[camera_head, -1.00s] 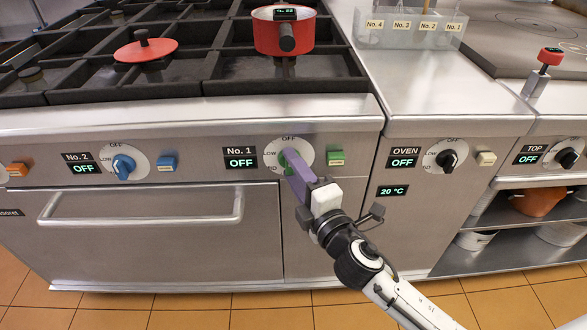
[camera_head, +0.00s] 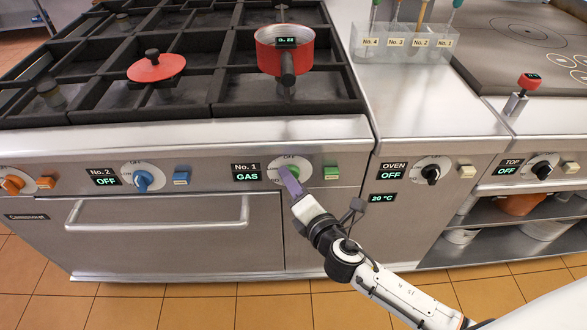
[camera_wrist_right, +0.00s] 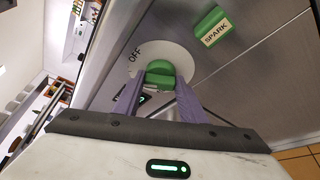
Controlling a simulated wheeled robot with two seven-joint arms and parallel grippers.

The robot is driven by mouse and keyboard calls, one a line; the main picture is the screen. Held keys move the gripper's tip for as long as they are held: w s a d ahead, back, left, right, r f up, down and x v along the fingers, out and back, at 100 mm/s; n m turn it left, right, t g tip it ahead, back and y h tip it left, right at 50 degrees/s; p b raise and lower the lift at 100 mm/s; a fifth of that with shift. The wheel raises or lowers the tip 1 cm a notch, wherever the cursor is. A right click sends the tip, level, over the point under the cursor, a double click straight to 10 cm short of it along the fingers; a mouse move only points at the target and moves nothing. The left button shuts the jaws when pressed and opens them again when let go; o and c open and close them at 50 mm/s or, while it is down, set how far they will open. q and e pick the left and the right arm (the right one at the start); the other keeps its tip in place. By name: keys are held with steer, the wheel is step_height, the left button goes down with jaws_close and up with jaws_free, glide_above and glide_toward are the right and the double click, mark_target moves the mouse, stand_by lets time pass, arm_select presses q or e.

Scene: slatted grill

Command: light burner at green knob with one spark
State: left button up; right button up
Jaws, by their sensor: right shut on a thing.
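The No. 1 display (camera_head: 247,176) reads GAS. My right gripper (camera_head: 287,176) is at the knob, its purple fingers shut on it; in the right wrist view the fingers lie on either side of the knob. In the head view the fingers hide part of the knob. The green spark button (camera_head: 331,173) is just right of the dial, and it also shows in the right wrist view (camera_wrist_right: 212,26). My left gripper is not in view.
A red pot (camera_head: 284,50) stands on the stove grate behind the knob, and a red lid (camera_head: 156,66) lies to its left. The blue knob (camera_head: 143,179) and its button are to the left; No. 2, OVEN and TOP read OFF.

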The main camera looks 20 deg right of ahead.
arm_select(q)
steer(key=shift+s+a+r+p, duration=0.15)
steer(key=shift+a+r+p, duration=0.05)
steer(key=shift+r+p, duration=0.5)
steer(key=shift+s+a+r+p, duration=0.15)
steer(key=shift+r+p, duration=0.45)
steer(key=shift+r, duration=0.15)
arm_select(e)
steer(key=shift+n+g+h, duration=0.3)
steer(key=shift+n+h, duration=0.2)
steer(key=shift+n, duration=0.2)
steer(key=o, duration=1.1)
steer(key=shift+c, duration=0.2)
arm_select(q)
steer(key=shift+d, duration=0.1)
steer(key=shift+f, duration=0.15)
arm_select(e)
steer(key=v, duration=1)
steer(key=shift+s, duration=0.2)
steer(key=shift+r, duration=0.1)
